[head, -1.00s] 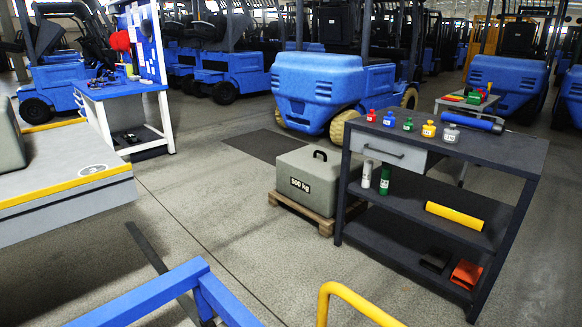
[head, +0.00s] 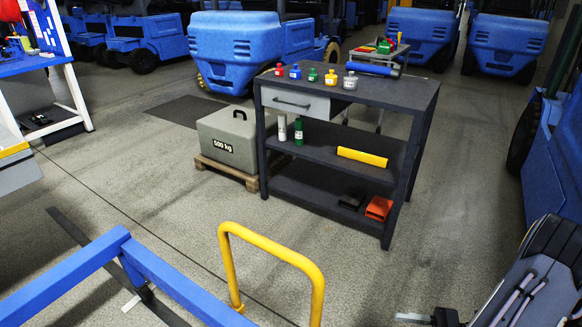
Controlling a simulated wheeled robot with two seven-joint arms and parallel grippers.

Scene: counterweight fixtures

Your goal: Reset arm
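A dark shelf cart (head: 412,92) carries small coloured weights and a yellow cylinder (head: 362,157). A grey 500 kg block (head: 228,138) sits on a pallet left of it. A yellow rail (head: 272,245) and blue beam (head: 70,275) are close in front. Floor right of the cart is clear.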

